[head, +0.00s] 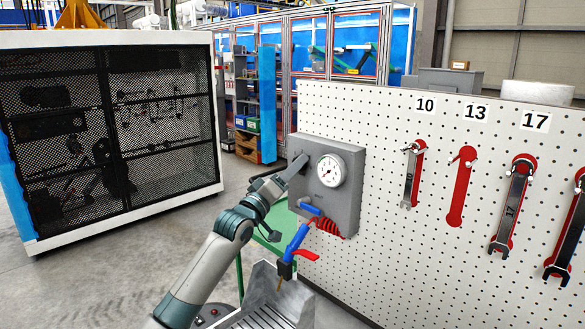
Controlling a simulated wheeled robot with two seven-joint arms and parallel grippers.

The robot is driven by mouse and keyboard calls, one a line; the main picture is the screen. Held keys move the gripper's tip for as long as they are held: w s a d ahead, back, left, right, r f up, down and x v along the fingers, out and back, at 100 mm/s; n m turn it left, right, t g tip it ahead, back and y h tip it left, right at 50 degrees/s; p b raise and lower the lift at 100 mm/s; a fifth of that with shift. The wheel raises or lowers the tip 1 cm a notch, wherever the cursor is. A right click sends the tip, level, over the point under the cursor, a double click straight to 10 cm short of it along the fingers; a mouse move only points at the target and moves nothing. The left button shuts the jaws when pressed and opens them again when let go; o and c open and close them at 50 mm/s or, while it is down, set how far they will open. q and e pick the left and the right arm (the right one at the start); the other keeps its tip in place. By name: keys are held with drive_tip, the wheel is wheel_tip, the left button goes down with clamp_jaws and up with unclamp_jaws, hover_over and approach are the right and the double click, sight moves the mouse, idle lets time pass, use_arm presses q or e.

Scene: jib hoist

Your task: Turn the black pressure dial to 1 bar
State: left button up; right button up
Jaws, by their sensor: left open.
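A grey box (340,211) on the white pegboard carries a round white gauge (327,170). The gauge has a small needle, but its figures are too small to read. I cannot make out a separate black dial; it may be hidden behind my gripper. My left gripper (297,164) reaches in from the lower left and is at the left side of the grey box, left of the gauge. Its fingers are small and dark here, and I cannot tell whether they touch anything. My right gripper is not in view.
A blue air gun (294,243) with a red coiled hose (329,227) hangs below the box, above a grey metal tray (305,300). Wrenches hang on the pegboard (370,270) at the right. A mesh cabinet (218,160) stands at the left. Open floor lies between.

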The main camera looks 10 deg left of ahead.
use_arm(q)
drive_tip(key=c, duration=1)
drive_tip(key=shift+c, duration=0.2)
drive_tip(key=shift+w+a+m+g+h+b, duration=0.1)
drive_tip(key=shift+m+g+h+b, duration=0.6)
drive_tip(key=shift+m, duration=1.6)
drive_tip(key=shift+w+a+m+g+h+b, duration=0.15)
drive_tip(key=shift+m+h+b, duration=1)
drive_tip(key=shift+m, duration=1.15)
drive_tip(key=shift+s+a+m+g+h+b, duration=0.1)
drive_tip(key=shift+m+g+h+b, duration=0.6)
drive_tip(key=shift+m, duration=1.6)
drive_tip(key=shift+t+h, duration=0.25)
drive_tip(key=shift+h, duration=0.1)
drive_tip(key=o, duration=1)
